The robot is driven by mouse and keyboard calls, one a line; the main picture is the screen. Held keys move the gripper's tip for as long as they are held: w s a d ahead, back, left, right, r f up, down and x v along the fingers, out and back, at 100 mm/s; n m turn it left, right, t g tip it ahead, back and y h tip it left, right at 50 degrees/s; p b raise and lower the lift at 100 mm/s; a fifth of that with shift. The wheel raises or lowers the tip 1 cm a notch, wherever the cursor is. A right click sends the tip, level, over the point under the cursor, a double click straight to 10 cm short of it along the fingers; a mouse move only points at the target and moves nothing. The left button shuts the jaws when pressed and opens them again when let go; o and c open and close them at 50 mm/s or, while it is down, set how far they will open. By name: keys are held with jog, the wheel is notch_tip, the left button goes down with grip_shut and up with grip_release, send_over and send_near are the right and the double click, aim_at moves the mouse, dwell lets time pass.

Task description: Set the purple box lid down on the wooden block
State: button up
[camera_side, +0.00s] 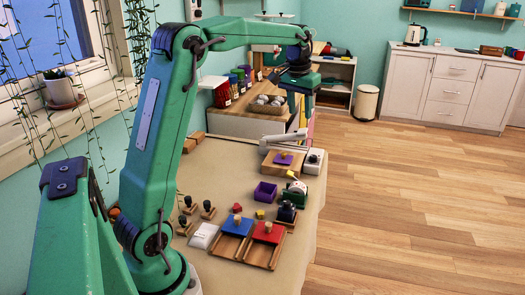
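The purple box lid (283,159), with a small yellow knob, appears to rest on the flat wooden block (272,169) toward the far end of the table. The open purple box (265,192) stands nearer, a little left of the block.
Blue (238,224) and red (268,233) lidded pieces sit on wooden trays at the front. Several dark-handled stamps (208,210) and a white pad (202,236) lie left. A white device (313,161) stands right of the block.

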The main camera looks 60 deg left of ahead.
jog(key=s+d+r+m+t, duration=0.2)
jog(key=s+d+r, duration=0.1)
jog(key=s+d, duration=0.85)
jog(key=s+d+f+m+t, duration=0.1)
jog(key=s+d+f, duration=0.2)
jog(key=s, duration=0.3)
jog(key=s+d+f+m+t, duration=0.1)
jog(key=s+d+f, duration=0.2)
jog(key=s, duration=0.4)
jog(key=shift+s+d+f+h, duration=0.15)
jog(key=shift+d+f+h, duration=0.2)
jog(key=shift+d, duration=0.55)
